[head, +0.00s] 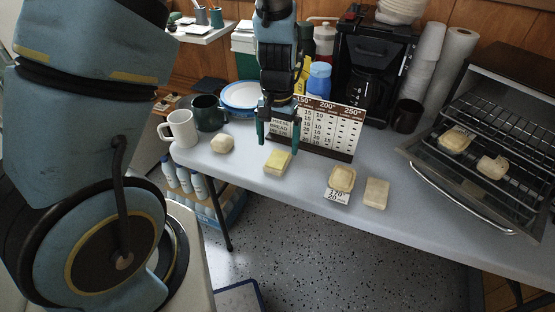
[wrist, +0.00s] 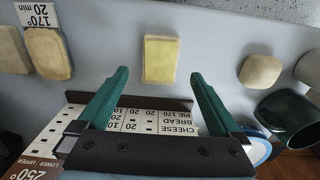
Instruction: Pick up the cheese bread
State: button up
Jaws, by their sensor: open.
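Several small pale bread pieces lie in a row on the grey table. The one nearest my gripper is a squarish piece with a yellow top (head: 277,162), probably the cheese bread; it also shows at the upper middle of the wrist view (wrist: 160,58). My gripper (head: 279,138) is open and empty, pointing down above and just behind this piece. In the wrist view its green fingers (wrist: 159,78) stand wide apart, the piece lying between and beyond their tips, not touched. A plainer rounded piece (head: 222,144) lies to the left.
A piece on a "170° 20 min" card (head: 342,180) and a pale block (head: 377,193) lie right. A printed chart stand (head: 325,130) stands close behind my gripper. Mugs (head: 181,128) stand left; an open oven with racks (head: 480,130) holds two pieces at right.

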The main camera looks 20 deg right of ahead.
aim_at(278, 160)
jog(key=shift+f+p, duration=0.65)
jog(key=shift+f, duration=2.1)
jog(key=shift+c, duration=0.2)
jog(key=c, duration=1.3)
jog(key=shift+r, duration=0.1)
